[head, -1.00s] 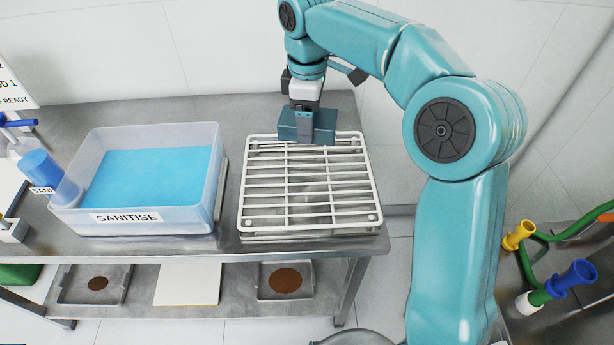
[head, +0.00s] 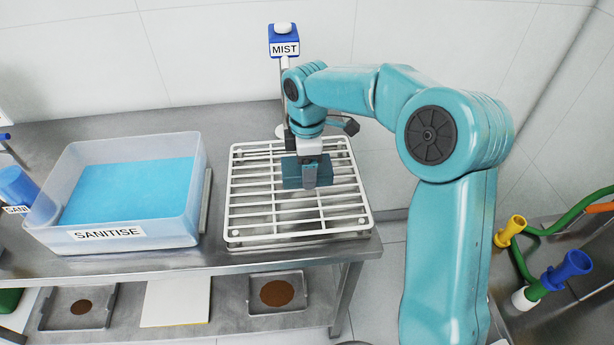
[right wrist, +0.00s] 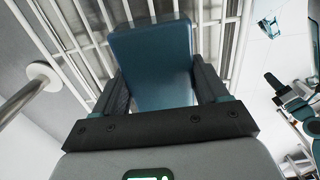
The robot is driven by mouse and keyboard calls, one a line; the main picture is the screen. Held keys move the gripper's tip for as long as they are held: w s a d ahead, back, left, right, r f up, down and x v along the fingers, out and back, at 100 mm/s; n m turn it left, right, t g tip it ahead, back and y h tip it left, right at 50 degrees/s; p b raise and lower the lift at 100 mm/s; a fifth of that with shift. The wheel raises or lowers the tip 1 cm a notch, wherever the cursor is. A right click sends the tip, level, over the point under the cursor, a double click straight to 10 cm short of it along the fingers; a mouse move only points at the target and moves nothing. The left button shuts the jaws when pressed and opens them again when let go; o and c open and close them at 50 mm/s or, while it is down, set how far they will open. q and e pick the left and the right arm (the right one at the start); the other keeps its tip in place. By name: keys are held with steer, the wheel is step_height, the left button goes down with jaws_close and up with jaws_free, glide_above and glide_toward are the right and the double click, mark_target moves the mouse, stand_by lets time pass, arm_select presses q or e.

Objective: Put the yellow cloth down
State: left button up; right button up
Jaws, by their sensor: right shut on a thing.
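My right gripper (head: 310,160) hangs over the back half of a white wire rack (head: 232,208). It is shut on a teal-blue block (head: 293,177). In the right wrist view the block (right wrist: 153,62) sits between the two fingers of the gripper (right wrist: 168,88), with the rack bars behind it. I cannot tell whether the block touches the rack. I see no yellow cloth in these views. My left gripper is not in view.
A clear SANITISE tub (head: 190,225) of blue liquid stands left of the rack. A MIST dispenser (head: 284,42) on a post stands behind the rack. A blue bottle (head: 22,190) is at far left. Trays (head: 277,293) lie on the lower shelf. The rack's front is clear.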

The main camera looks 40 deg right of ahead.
step_height(320, 180, down, 3)
steer(key=shift+s+d, duration=0.1)
steer(key=shift+f, duration=0.45)
steer(key=shift+r, duration=0.1)
steer(key=o, duration=0.9)
steer(key=shift+f, duration=0.2)
steer(key=shift+o, duration=0.2)
steer(key=shift+r, duration=0.1)
